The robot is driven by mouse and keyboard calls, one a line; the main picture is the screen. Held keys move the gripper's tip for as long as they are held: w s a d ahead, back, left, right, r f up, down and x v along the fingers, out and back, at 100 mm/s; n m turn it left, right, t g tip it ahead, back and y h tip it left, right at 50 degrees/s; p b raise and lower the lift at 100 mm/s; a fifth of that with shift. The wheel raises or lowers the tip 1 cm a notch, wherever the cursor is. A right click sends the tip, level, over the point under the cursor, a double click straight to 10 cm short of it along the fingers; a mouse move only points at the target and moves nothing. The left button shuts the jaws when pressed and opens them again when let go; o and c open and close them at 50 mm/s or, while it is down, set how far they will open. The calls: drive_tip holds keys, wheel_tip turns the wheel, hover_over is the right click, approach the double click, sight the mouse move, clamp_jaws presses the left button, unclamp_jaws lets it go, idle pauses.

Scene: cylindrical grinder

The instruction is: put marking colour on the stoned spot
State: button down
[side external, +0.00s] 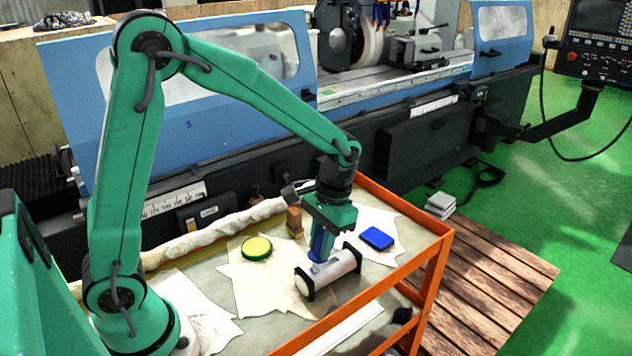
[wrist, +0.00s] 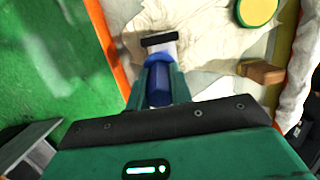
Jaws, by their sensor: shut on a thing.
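My gripper (side external: 322,238) is shut on a blue marking tool (side external: 320,248), which points down. The tool also shows between my fingers in the wrist view (wrist: 158,92). A pale, light-grey cylinder (side external: 336,267) lies below it, held between two black end supports. The tool's lower end is at the cylinder's upper side, left of its middle; I cannot tell if they touch. In the wrist view part of the cylinder (wrist: 166,50) and one black support (wrist: 160,38) show past the tool. The stoned spot cannot be made out.
A round yellow-topped green tin (side external: 257,247), a brown block (side external: 294,221) and a blue rectangular pad (side external: 376,238) lie on the cart around the cylinder. Pale cloths (side external: 238,282) cover much of the top. An orange cart rail (side external: 395,275) runs along the near edge. The grinder stands behind.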

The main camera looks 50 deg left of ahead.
drive_tip(key=shift+a, duration=0.25)
drive_tip(key=shift+a, duration=0.3)
idle(3.5)
drive_tip(key=shift+d+f, duration=0.1)
drive_tip(key=shift+d, duration=0.15)
idle(0.5)
drive_tip(key=shift+r, duration=3.1)
